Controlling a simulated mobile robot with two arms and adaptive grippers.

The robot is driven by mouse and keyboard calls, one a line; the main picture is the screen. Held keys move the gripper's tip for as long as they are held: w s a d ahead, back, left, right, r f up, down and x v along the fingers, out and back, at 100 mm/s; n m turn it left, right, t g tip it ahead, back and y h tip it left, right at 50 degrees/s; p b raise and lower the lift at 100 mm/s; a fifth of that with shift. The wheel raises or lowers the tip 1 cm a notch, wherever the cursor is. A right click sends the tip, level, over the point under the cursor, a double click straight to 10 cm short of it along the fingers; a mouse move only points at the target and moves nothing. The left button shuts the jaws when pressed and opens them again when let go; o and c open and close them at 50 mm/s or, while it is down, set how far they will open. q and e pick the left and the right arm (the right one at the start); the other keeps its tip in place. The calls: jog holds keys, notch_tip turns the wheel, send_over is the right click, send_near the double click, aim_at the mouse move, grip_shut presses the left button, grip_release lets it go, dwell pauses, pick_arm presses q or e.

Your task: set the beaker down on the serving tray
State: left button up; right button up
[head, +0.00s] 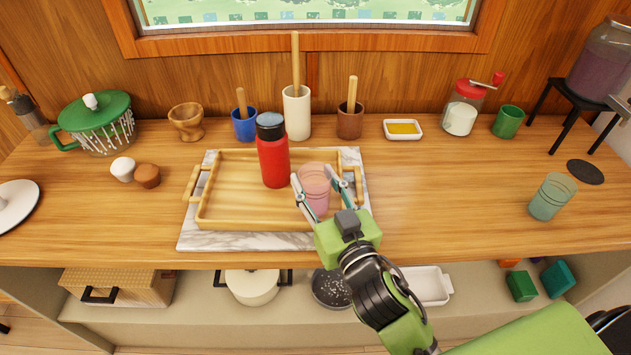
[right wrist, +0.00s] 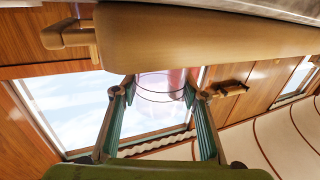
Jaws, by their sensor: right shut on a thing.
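The pink see-through beaker (head: 316,192) is upright at the right part of the wooden serving tray (head: 222,224). My right gripper (head: 322,182) is shut on the beaker, with a finger on either side. In the right wrist view the beaker (right wrist: 161,88) shows between the fingers, and the tray's near wall (right wrist: 200,32) hides its lower end. I cannot tell whether its base touches the tray floor. A red bottle with a dark cap (head: 272,155) stands in the tray, left of the beaker. My left gripper is not in view.
The tray lies on a marble board (head: 196,241). Behind it stand a blue cup (head: 244,126), a white holder (head: 297,115) and a brown mortar (head: 350,122). A teal beaker (head: 552,196) stands at the right. The tray's left part is clear.

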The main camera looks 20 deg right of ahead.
jog(key=shift+f, duration=0.15)
jog(key=o, duration=1.1)
jog(key=shift+r, duration=0.2)
jog(key=shift+s+f, duration=0.1)
jog(key=shift+s, duration=0.2)
jog(key=s, duration=0.3)
jog(key=s+b, duration=0.1)
jog(key=s, duration=0.2)
jog(key=s+d, duration=0.1)
jog(key=s, duration=0.2)
jog(key=shift+b, duration=0.35)
jog(key=shift+s+p, duration=0.5)
jog(key=shift+s, duration=0.7)
